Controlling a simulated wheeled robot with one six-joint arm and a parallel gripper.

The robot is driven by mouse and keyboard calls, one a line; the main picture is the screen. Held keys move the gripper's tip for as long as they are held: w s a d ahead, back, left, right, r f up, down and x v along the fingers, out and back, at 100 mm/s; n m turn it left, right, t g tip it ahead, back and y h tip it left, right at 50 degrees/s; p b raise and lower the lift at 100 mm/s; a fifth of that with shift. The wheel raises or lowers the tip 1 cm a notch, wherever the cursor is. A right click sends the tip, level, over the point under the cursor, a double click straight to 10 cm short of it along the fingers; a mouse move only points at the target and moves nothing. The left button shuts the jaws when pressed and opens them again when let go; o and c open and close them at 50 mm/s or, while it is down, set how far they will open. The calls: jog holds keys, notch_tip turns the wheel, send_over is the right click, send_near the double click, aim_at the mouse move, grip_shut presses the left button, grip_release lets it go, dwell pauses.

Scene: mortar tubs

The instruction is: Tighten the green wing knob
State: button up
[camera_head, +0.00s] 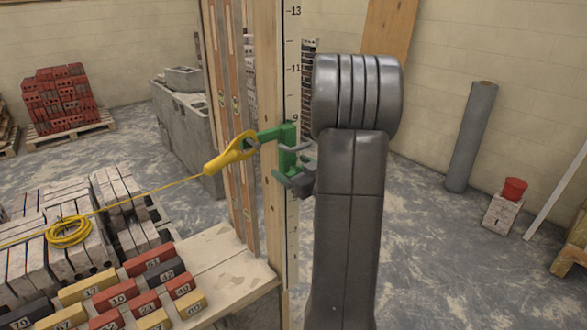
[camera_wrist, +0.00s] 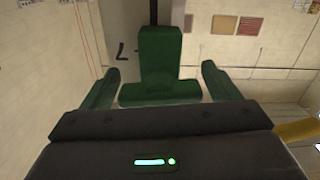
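A green clamp (camera_head: 287,138) sits on the upright wooden post (camera_head: 268,90) in the head view. My gripper (camera_head: 296,163) is at the clamp's right side, with grey fingers above and below its green part. In the wrist view a green T-shaped piece, seemingly the wing knob (camera_wrist: 160,65), stands in the middle. The fingers of my gripper (camera_wrist: 160,72) are spread on either side of it, with narrow gaps at its wide end. I see no clear contact. My arm hides part of the area to the right of the clamp in the head view.
A yellow line holder (camera_head: 230,153) hooks onto the clamp, and its cord runs left to a yellow coil (camera_head: 69,232) on grey blocks.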

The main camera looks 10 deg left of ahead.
jog(key=c, duration=0.8)
jog(key=shift+m, duration=0.6)
jog(key=o, duration=1)
jog(key=shift+c, duration=0.2)
jog(key=shift+d, duration=0.1)
jog(key=b+v, duration=0.3)
jog(key=v, duration=1)
jog(key=shift+s+d, duration=0.25)
jog(key=shift+s, duration=0.05)
jog(key=shift+w+a, duration=0.1)
jog(key=p+x, duration=0.2)
jog(key=x, duration=1.1)
jog(key=shift+w+a+p, duration=0.2)
jog(key=shift+a+p, duration=0.05)
jog(key=shift+p, duration=0.15)
